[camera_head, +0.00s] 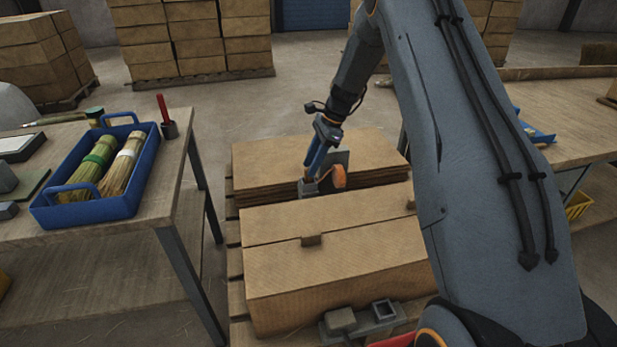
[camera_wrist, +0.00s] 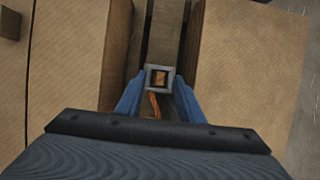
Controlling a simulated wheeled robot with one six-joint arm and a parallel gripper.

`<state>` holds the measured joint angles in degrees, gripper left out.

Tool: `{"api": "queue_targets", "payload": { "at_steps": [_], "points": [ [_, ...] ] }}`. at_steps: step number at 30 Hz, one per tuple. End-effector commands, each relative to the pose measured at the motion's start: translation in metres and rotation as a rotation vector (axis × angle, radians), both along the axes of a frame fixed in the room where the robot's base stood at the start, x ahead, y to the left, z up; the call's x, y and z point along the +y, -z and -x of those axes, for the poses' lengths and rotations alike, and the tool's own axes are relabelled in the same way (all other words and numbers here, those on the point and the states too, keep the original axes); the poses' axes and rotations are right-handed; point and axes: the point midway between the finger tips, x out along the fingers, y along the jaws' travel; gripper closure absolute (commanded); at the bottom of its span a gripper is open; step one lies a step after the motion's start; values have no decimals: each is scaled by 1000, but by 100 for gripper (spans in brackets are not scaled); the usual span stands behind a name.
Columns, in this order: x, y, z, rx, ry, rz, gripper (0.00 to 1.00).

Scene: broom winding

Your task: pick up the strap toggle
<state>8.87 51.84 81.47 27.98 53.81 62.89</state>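A small grey square frame (camera_wrist: 150,80) with an orange-brown centre, which looks like the strap toggle, shows in the wrist view between my fingertips. An orange strip (camera_wrist: 155,104) runs from it toward my palm. My gripper (camera_wrist: 160,90) has its two blue fingers on either side of the frame; I cannot tell whether they press on it. In the head view my gripper (camera_head: 312,176) points down at the gap between cardboard stacks, with a grey piece (camera_head: 308,188) at its tip. An orange round part (camera_head: 338,177) and a dark plate show beside it.
A blue tray (camera_head: 95,212) with brooms stands on the left table. A right table (camera_head: 570,125) stands behind my arm.

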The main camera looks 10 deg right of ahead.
Motion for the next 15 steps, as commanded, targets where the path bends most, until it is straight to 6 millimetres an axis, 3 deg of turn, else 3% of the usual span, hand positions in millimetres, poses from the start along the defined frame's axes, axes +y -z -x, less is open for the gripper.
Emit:
{"api": "queue_targets", "payload": {
  "at_steps": [6, 13, 15],
  "points": [
    [11, 27, 0, 1, 0, 1, 66],
    [11, 29, -1, 1, 2, 0, 66],
    [11, 29, -1, 1, 2, 1, 76]
  ]
}}
